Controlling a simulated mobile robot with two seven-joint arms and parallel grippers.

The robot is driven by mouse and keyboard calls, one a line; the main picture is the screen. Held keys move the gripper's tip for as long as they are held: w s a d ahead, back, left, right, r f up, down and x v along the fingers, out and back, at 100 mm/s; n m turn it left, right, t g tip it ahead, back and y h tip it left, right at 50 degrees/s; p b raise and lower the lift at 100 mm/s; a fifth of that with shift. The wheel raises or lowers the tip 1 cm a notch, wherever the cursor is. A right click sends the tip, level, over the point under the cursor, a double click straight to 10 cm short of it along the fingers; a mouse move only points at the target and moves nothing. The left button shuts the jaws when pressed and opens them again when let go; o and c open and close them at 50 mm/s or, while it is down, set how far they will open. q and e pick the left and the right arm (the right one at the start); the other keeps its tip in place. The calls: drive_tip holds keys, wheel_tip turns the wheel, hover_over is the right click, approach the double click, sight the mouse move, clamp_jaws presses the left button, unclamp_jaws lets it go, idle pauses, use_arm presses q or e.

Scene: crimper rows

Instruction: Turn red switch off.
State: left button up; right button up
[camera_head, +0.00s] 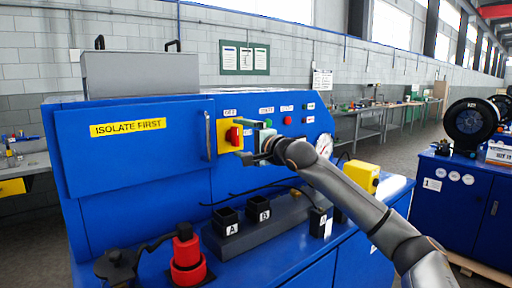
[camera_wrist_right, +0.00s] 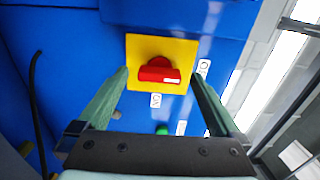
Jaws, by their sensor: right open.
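The red switch (camera_head: 234,135) is a rotary knob on a yellow plate (camera_head: 222,134) on the blue machine's front. It also shows in the right wrist view, as a red knob (camera_wrist_right: 158,74) with its grip bar across the yellow plate. I see no clear contact with the knob. My left gripper is not in view.
A blue door marked ISOLATE FIRST (camera_head: 128,128) with a vertical handle (camera_head: 209,136) is left of the switch. Buttons and a gauge (camera_head: 324,146) are to the right.

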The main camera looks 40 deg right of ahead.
use_arm(q)
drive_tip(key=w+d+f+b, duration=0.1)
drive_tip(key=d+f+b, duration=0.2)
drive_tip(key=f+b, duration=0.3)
drive_tip(key=b, duration=0.3)
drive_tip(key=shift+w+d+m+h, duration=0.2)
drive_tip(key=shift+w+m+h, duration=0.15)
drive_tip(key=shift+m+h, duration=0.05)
use_arm(e)
drive_tip(key=s+a, duration=0.1)
drive_tip(key=s, duration=1)
drive_tip(key=shift+a, duration=0.15)
